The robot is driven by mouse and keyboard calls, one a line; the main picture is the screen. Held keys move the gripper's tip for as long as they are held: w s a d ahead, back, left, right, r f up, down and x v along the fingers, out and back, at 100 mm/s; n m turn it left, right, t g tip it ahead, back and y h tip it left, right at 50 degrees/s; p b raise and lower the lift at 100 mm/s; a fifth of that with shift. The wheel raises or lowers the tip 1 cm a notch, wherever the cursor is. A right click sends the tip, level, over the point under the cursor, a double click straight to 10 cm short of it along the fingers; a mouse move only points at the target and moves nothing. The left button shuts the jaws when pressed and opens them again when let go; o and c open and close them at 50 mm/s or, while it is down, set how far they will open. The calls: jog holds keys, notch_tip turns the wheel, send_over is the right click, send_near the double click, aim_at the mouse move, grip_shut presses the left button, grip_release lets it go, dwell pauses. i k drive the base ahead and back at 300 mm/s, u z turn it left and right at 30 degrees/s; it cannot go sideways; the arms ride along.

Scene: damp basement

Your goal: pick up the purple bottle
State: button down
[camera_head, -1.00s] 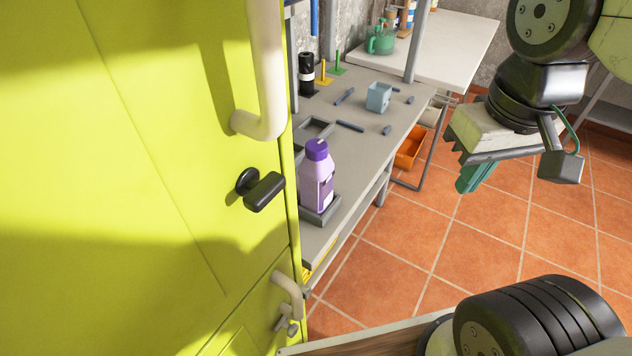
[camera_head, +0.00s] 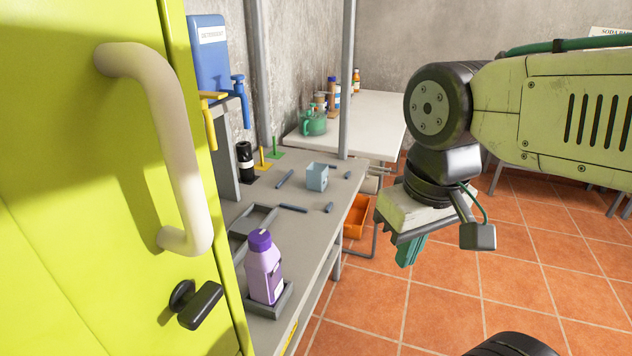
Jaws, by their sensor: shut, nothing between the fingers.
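The purple bottle (camera_head: 264,270) stands upright in a shallow grey tray (camera_head: 272,309) at the near end of a grey workbench. It has a dark purple cap and a pale label on its right side. My gripper (camera_head: 408,253) hangs to the right of the bench, above the tiled floor and well apart from the bottle. Its teal fingers are shut and empty, pointing down.
A yellow-green door (camera_head: 100,190) with a large pale handle fills the left side. A light blue cup (camera_head: 317,177) and several dark rods lie farther along the bench (camera_head: 310,238). An orange bin (camera_head: 356,216) sits beyond it. The tiled floor (camera_head: 480,295) at right is open.

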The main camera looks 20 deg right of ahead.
aim_at(263, 275)
jog(key=u, duration=0.4)
jog(key=k, duration=0.95)
jog(key=u, duration=0.45)
